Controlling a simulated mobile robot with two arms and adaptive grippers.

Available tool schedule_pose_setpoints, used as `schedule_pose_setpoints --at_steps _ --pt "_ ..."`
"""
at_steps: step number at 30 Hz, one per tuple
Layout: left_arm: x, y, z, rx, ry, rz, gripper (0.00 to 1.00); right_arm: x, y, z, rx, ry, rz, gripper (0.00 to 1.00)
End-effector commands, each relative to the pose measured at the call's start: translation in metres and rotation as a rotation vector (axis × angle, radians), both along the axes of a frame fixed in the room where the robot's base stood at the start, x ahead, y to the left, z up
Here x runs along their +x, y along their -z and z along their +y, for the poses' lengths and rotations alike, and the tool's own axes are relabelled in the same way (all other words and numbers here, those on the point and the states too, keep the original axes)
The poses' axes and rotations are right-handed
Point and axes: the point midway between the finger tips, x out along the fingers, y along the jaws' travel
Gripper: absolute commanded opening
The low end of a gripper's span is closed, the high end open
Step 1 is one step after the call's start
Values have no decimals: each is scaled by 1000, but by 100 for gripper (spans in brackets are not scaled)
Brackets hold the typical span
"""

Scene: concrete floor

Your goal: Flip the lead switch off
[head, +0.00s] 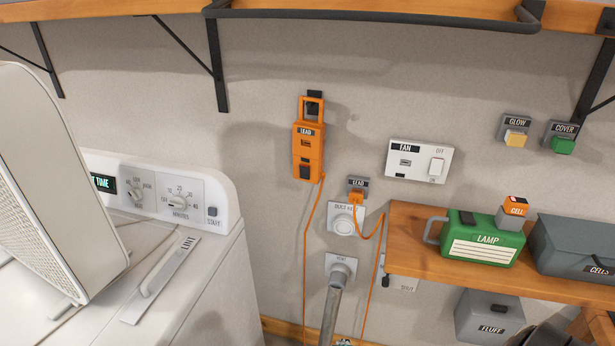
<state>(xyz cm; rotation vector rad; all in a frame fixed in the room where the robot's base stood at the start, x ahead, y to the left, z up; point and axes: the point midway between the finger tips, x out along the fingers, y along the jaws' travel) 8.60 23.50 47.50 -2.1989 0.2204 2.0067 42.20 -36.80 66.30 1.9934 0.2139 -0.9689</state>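The orange lead unit (297,155) hangs by its loop handle from a dark hook on the wall, left of centre. It bears a LEAD label. A dark rocker switch (305,171) sits near its lower end; it is too small to tell which side is pressed. An orange cord (304,250) runs down from the unit. An orange plug (360,184) sits at a small grey box labelled LEAD (357,197), lower right of the unit.
A white machine (215,275) with dials and a pale ribbed-grille appliance (40,190) fill the left. A FAN wall plate (420,178) is right of the lead unit. A wooden shelf (415,262) with a green LAMP box (482,240) juts out lower right. Another shelf crosses the top.

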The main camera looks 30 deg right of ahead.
Motion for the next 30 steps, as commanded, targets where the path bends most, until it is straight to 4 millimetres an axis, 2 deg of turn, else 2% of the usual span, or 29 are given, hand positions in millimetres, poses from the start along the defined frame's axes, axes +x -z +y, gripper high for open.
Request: schedule_pose_setpoints --at_steps 1,3,5,6,9,12,15,18,21,30 --pt "0 -2 0 0 0 0 56 30 -38 -9 -67 -46 -71 0" --pt "0 -3 0 0 0 0 56 65 -90 -18 -168 -106 -162 0" --pt "0 -4 0 0 0 0 56 90 -138 -22 -256 -152 -241 0" --pt "0 -5 0 0 0 0 56 105 -169 -24 -316 -178 -292 0" --pt "0 -6 0 0 0 0 56 131 -246 -25 -458 -233 -414 0" --pt "0 -7 0 0 0 0 56 146 -312 -20 -579 -270 -518 0" --pt "0 -8 0 0 0 0 56 151 -360 -15 -669 -290 -593 0" --pt "0 -8 0 0 0 0 56 152 -390 -11 -727 -302 -640 0" --pt "0 -8 0 0 0 0 56 152 -403 -8 -752 -304 -662 0" --pt "0 -8 0 0 0 0 56 152 -405 -8 -757 -305 -666 0"
